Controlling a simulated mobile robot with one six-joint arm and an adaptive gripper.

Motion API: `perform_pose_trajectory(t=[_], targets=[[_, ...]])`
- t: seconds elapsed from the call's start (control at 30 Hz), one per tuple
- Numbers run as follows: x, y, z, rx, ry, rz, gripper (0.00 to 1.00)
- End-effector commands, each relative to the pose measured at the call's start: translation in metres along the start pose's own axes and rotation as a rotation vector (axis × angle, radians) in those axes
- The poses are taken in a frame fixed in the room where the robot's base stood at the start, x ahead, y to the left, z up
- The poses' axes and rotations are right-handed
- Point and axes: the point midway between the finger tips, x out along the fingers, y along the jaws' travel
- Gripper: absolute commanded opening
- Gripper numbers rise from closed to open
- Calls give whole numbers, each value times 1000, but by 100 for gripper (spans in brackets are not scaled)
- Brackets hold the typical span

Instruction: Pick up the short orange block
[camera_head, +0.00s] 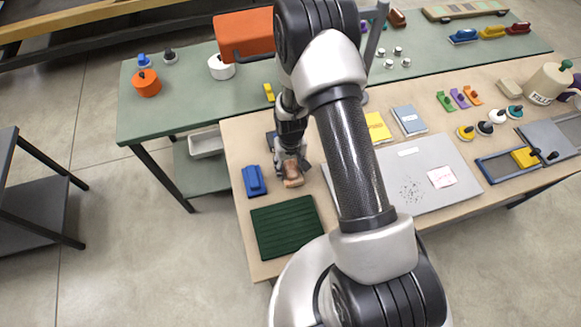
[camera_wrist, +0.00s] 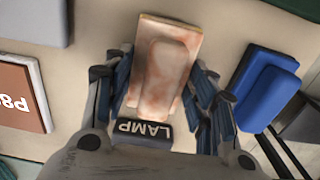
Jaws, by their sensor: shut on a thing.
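A short block (camera_wrist: 165,70), mottled pale orange and tan with a raised narrower part on top, sits between the fingers of my gripper (camera_wrist: 160,92) in the wrist view. The fingers are closed on its two sides. In the head view, the block (camera_head: 293,177) shows at the tip of my gripper (camera_head: 290,165), over the near left part of the wooden table. Whether it touches the table cannot be told.
A blue block (camera_head: 254,181) lies just left, and a dark green ribbed mat (camera_head: 286,227) lies nearer. A grey board (camera_head: 412,170) is to the right. A green table (camera_head: 190,108) stands behind, with an orange pot (camera_head: 146,83). My arm hides part of the table.

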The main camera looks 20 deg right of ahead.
Motion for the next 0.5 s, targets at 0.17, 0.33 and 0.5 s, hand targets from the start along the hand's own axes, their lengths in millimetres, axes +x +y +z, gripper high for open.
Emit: perform_pose_trajectory(t=[0.17,0.33,0.5], targets=[[-25,0,-2,0,5,0,21],[-65,0,-3,0,8,0,21],[-112,0,-2,0,8,0,21]])
